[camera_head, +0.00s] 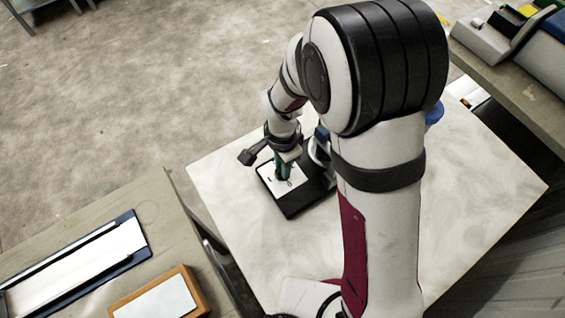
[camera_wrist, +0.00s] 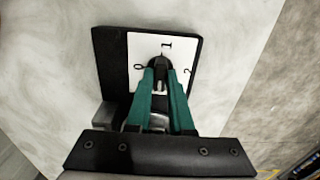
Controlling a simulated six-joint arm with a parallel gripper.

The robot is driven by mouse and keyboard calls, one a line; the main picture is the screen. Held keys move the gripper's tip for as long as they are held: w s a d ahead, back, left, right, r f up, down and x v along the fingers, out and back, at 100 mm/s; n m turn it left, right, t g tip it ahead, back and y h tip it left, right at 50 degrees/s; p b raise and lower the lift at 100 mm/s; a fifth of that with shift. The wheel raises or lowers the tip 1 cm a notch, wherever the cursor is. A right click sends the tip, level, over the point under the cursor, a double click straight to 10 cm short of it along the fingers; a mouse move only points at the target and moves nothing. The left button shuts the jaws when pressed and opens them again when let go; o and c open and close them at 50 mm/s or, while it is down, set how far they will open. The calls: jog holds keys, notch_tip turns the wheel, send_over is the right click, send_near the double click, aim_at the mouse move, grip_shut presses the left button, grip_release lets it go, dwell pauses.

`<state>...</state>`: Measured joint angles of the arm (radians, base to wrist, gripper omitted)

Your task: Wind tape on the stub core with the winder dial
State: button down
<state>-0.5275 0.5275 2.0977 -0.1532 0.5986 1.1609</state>
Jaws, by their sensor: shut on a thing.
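The winder is a black-based device (camera_head: 292,211) on the pale table, with a white dial plate (camera_head: 268,180) on it. In the wrist view the plate (camera_wrist: 143,45) shows the marks 0, 1 and 2 around a black dial knob (camera_wrist: 158,62). My gripper (camera_head: 284,176) points down over the plate. In the wrist view its teal fingers (camera_wrist: 160,77) are shut on the knob, near the mark 1. The knob's exact pointing is partly hidden by the fingers. I cannot make out the stub core or any tape; my arm hides part of the winder.
The pale table (camera_head: 470,200) has clear room around the winder. A blue object (camera_head: 433,112) shows partly behind my arm. At lower left a bench holds a blue-edged tray (camera_head: 130,222) and an orange-framed box (camera_head: 190,279). Another bench (camera_head: 500,82) with equipment stands at upper right.

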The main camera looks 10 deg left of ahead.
jog(key=c, duration=0.8)
grip_release()
notch_tip(320, 180, up, 16)
jog(key=s+d+n+y, duration=0.1)
jog(key=s+d+n, duration=0.2)
jog(key=s+d, duration=1)
jog(key=s, duration=0.3)
jog(key=shift+s+d+r+y, duration=0.35)
jog(key=shift+d+r+y, duration=0.05)
